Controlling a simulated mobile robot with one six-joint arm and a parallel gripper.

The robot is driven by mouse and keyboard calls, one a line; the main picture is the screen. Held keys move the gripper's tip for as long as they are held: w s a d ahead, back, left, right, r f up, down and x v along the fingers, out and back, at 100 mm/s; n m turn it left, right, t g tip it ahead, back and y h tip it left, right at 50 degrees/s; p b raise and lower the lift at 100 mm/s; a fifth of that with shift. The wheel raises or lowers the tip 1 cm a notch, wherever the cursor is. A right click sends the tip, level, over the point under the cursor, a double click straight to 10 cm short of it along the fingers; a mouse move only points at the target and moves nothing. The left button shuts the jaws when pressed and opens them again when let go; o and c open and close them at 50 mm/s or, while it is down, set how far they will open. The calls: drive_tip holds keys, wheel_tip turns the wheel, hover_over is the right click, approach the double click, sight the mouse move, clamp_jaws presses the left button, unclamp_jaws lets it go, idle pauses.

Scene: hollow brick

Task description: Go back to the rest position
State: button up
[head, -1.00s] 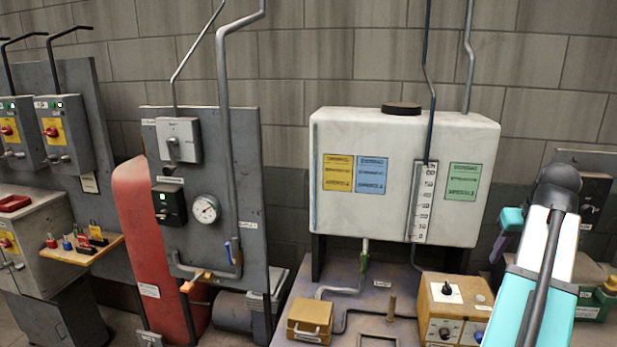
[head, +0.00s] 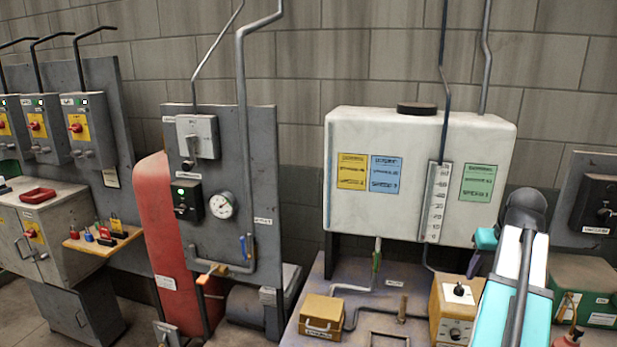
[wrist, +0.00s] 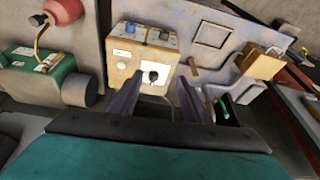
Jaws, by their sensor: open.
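My gripper (wrist: 158,103) shows at the bottom of the wrist view, its two dark fingers apart with nothing between them. Beyond the fingers is a yellow control box (wrist: 140,55) with a black knob on a white plate.
A white tank (head: 345,215) with coloured labels stands behind the bench. A grey panel (head: 225,160) with a gauge and a red cylinder (head: 165,215) are left of it. A small yellow case (head: 321,312) lies on the bench. A green box (wrist: 45,80) is at left in the wrist view.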

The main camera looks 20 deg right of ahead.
drive_tip(key=w+a+f+n+g+y, duration=0.1)
drive_tip(key=w+a+f+n, duration=0.1)
drive_tip(key=w+a+f, duration=0.8)
drive_tip(key=w+a+f+n+g+y, duration=0.1)
drive_tip(key=w+a+f, duration=0.4)
drive_tip(key=a+f, duration=0.8)
drive_tip(key=s+a+f+n+g, duration=0.1)
drive_tip(key=a+f, duration=0.5)
drive_tip(key=a, duration=0.4)
drive_tip(key=s+a+f+n, duration=0.1)
drive_tip(key=s+a+f, duration=0.1)
drive_tip(key=a+f, duration=0.55)
drive_tip(key=s+a+f+n+g, duration=0.1)
drive_tip(key=a+f, duration=0.4)
drive_tip(key=a, duration=0.6)
drive_tip(key=s+f+g+b, duration=0.5)
drive_tip(key=s+f+b, duration=0.5)
drive_tip(key=s+f, duration=1.6)
drive_tip(key=shift+d+f+n, duration=0.2)
drive_tip(key=shift+f+n, duration=0.1)
drive_tip(key=shift+f, duration=0.6)
